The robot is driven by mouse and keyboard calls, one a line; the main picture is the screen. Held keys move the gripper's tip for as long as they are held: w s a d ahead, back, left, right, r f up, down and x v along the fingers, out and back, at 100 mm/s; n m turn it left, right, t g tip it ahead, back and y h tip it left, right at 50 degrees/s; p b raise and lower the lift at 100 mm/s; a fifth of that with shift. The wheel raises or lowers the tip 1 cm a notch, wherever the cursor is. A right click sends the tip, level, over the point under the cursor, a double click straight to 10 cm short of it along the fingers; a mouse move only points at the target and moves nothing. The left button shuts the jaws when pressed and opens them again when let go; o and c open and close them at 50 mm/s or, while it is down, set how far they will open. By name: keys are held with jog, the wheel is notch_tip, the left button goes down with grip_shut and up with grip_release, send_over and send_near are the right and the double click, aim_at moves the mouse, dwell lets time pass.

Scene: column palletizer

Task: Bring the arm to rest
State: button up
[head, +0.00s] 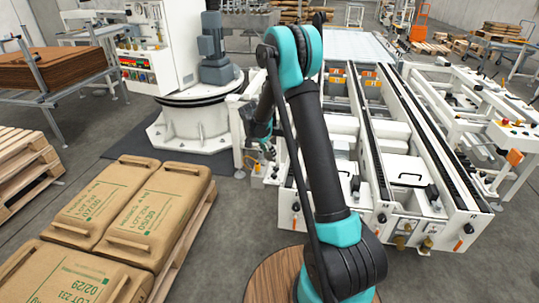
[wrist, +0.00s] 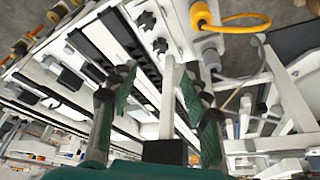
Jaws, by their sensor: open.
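My arm is black and teal and is raised, bent over at the elbow, in the middle of the head view. My gripper (head: 261,148) hangs down behind the arm there, small and partly hidden, in front of the white conveyor's left side.
Brown sacks (head: 150,212) lie on a pallet at the left front. A white conveyor (head: 405,200) with dark rails stands to the right. A white column machine (head: 196,118) stands behind left. A yellow hose (wrist: 203,18) shows in the wrist view. Grey floor (head: 236,205) lies between sacks and conveyor.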

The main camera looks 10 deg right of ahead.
jog(key=s+d+r+n+y, duration=0.1)
jog(key=s+d+r+n, duration=0.3)
jog(key=s, duration=0.6)
jog(key=s+d+r+n+y, duration=0.1)
jog(key=s+d+r+n, duration=0.1)
jog(key=s+r, duration=0.6)
jog(key=s+d+f+n, duration=0.1)
jog(key=s+n, duration=0.1)
jog(key=s, duration=0.9)
jog(key=s+f+n+t+y, duration=0.1)
jog(key=s+f+n, duration=0.1)
jog(key=s, duration=0.8)
jog(key=shift+s+d+n+t+y, duration=0.3)
jog(key=shift+s+d+n, duration=0.1)
jog(key=shift+n, duration=0.1)
